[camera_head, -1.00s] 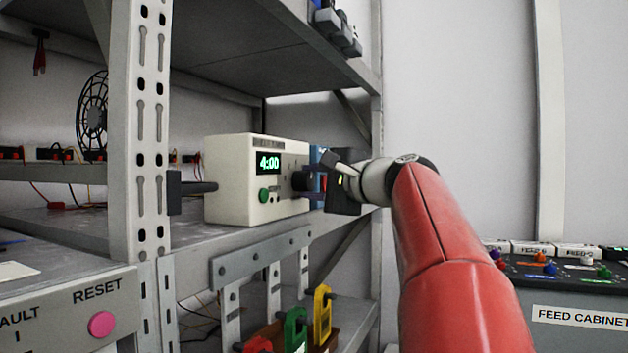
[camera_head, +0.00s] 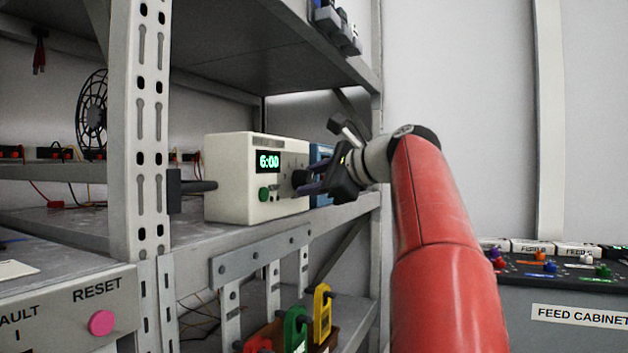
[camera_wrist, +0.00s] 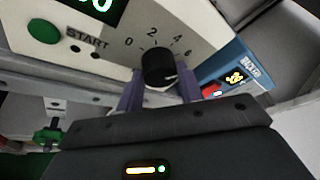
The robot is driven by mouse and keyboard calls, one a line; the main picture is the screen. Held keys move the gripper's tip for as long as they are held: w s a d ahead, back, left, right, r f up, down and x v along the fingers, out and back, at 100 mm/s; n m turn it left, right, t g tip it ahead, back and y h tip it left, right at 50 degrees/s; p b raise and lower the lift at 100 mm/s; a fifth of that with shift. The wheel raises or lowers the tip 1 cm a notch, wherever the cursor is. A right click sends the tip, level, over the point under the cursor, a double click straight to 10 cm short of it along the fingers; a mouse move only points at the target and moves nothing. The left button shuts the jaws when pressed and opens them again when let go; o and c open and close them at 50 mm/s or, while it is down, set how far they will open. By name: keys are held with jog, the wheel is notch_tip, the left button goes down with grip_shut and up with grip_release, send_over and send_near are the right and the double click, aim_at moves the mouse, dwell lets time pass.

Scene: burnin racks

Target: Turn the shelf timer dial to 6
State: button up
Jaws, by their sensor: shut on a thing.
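The shelf timer (camera_head: 232,200) is a cream box on the shelf, and its green display (camera_head: 269,161) reads 6:00. A green START button (camera_head: 264,194) sits below the display; it also shows in the wrist view (camera_wrist: 43,31). The black dial (camera_wrist: 158,66) is on the timer's front, with printed numbers 0, 2, 4 and 6 around its upper side. The dial's light mark points to the right, toward the 6 side. My gripper (camera_head: 306,182) reaches in from the right, rolled over, with its purple fingers on either side of the dial. It is shut on the dial.
A blue instrument (camera_wrist: 233,73) with a lit display stands close to the right of the timer. A shelf upright (camera_head: 140,130) is at left. Coloured padlocks (camera_head: 296,328) hang below the shelf. A feed cabinet (camera_head: 580,300) stands at right.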

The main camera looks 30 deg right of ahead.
dwell(0.3)
jog(key=o, duration=1)
jog(key=v, duration=0.7)
jog(key=shift+s, duration=0.4)
jog(key=shift+d, duration=0.15)
